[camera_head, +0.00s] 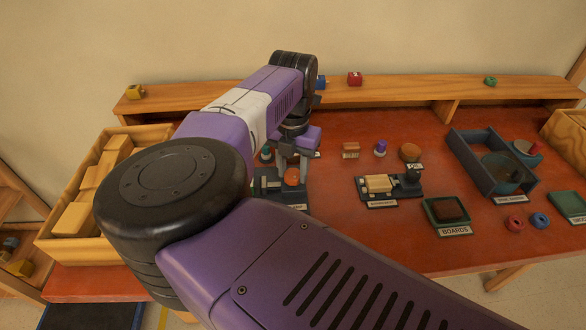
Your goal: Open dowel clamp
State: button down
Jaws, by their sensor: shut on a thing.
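My gripper (292,165) points down over a dark bench fixture (266,186) left of the table's middle. Its fingers close around an orange-red knob (291,177) on that fixture. My arm hides part of the fixture on the left and the top. A second dark fixture (407,191) stands to the right, with a tan block (378,183) and a dark round knob on it. Both have small labels that I cannot read, so I cannot tell by name which is the dowel clamp.
A wooden crate of blocks (50,240) stands at the left. A blue open tray (466,155), a green tray (437,217) and red and blue rings (514,224) are at the right. A wooden shelf (400,90) runs along the back. Bare red tabletop lies between fixtures.

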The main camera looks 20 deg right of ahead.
aim_at(293, 174)
jog(key=n, duration=0.7)
jog(key=shift+a+p, duration=0.1)
jog(key=shift+p, duration=0.2)
jog(key=n, duration=0.3)
jog(key=shift+n, duration=0.4)
jog(key=shift+n+p, duration=0.4)
jog(key=shift+n, duration=1.2)
jog(key=c, duration=0.9)
grip_release()
jog(key=shift+o, duration=0.2)
jog(key=shift+r+b, duration=0.4)
jog(key=shift+r, duration=3.55)
